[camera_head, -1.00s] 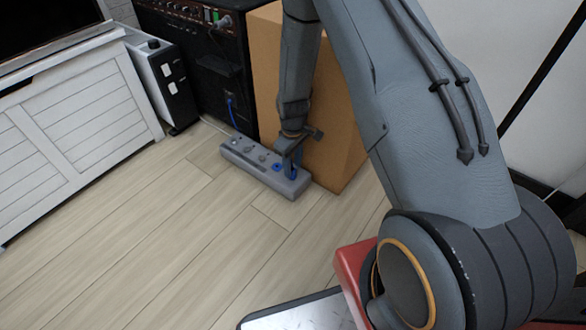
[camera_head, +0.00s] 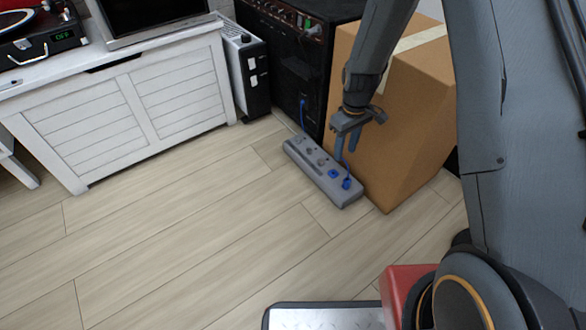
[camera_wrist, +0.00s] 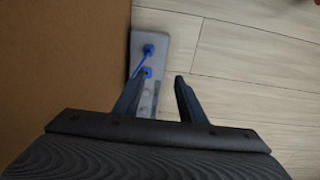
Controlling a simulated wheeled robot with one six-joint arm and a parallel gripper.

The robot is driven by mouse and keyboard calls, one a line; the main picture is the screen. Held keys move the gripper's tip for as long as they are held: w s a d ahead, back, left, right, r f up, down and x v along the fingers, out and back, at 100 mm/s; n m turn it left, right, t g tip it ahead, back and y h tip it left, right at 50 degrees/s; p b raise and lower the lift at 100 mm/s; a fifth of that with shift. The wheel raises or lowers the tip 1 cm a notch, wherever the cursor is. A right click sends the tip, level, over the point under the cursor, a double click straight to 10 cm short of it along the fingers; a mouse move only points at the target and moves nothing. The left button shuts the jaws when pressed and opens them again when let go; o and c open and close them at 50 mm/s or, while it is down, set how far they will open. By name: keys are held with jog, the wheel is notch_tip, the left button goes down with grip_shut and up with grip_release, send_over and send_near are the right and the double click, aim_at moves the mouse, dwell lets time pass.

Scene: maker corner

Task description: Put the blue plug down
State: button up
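The blue plug (camera_head: 346,184) stands at the near end of the grey power strip (camera_head: 296,148), which lies on the floor. A second blue spot (camera_head: 333,174) shows beside it on the strip. In the wrist view, two blue pieces, one at the end of the strip (camera_wrist: 148,49) and one nearer my fingers (camera_wrist: 146,72), seem joined by a blue cord. I cannot tell how deeply the plug is seated. My gripper (camera_head: 347,156) is above this end of the strip, apart from the plug. In the wrist view my gripper (camera_wrist: 159,77) is open and empty.
A cardboard box (camera_head: 400,130) stands right beside the strip and my gripper. A black amplifier (camera_head: 290,65) with a blue cable and a small heater (camera_head: 247,75) stand behind. A white cabinet (camera_head: 125,105) is at left. The wooden floor (camera_head: 200,240) in front is clear.

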jog(key=s+a+r, duration=0.7)
jog(key=a+r, duration=0.1)
jog(key=r, duration=0.2)
jog(key=s+a+r, duration=0.7)
jog(key=r, duration=0.4)
jog(key=s+a+r, duration=0.1)
jog(key=s+r, duration=0.3)
jog(key=s, duration=0.6)
jog(key=s+a+r+y, duration=0.1)
jog(key=s+r, duration=0.4)
jog(key=s, duration=0.6)
jog(key=shift+a+y, duration=0.3)
jog(key=shift+r+m+p, duration=0.3)
jog(key=shift+r+p, duration=0.25)
jog(key=shift+r, duration=0.1)
